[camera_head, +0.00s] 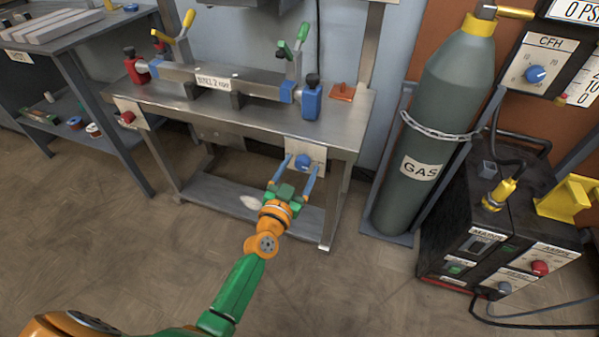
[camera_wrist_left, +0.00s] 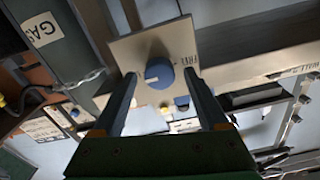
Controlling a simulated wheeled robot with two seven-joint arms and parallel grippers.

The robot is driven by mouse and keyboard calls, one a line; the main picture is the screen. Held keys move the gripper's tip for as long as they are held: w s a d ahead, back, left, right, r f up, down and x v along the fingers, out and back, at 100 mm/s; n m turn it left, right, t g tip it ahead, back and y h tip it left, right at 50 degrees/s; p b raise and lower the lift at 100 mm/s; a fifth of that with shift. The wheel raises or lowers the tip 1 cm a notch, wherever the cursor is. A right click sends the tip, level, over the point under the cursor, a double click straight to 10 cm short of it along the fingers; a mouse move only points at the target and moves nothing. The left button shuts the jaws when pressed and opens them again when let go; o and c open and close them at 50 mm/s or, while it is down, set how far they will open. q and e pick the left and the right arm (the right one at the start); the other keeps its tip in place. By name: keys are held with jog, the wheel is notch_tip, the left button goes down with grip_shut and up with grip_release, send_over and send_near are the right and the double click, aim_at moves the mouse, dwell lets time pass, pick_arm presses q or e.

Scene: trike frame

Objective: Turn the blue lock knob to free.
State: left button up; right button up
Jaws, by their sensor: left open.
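The blue lock knob (camera_head: 302,161) sits on a pale plate (camera_head: 318,153) on the front of the metal workbench. In the left wrist view the knob (camera_wrist_left: 159,72) is round and blue on its plate (camera_wrist_left: 127,50), with small lettering beside it that I cannot read surely. My left gripper (camera_head: 297,166) is open, its two blue fingers pointing at the plate. In the left wrist view the fingers (camera_wrist_left: 160,88) lie on either side of the knob, with a gap visible on each side. I cannot tell how far the tips are from the plate. My right gripper is out of view.
The bench (camera_head: 240,118) carries a clamped bar with red and blue blocks and yellow and green levers. A red knob (camera_head: 127,117) sits on its left plate. A gas cylinder (camera_head: 436,120) and a black welder box (camera_head: 500,235) stand at right. Floor in front is clear.

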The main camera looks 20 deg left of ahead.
pick_arm(q)
grip_shut()
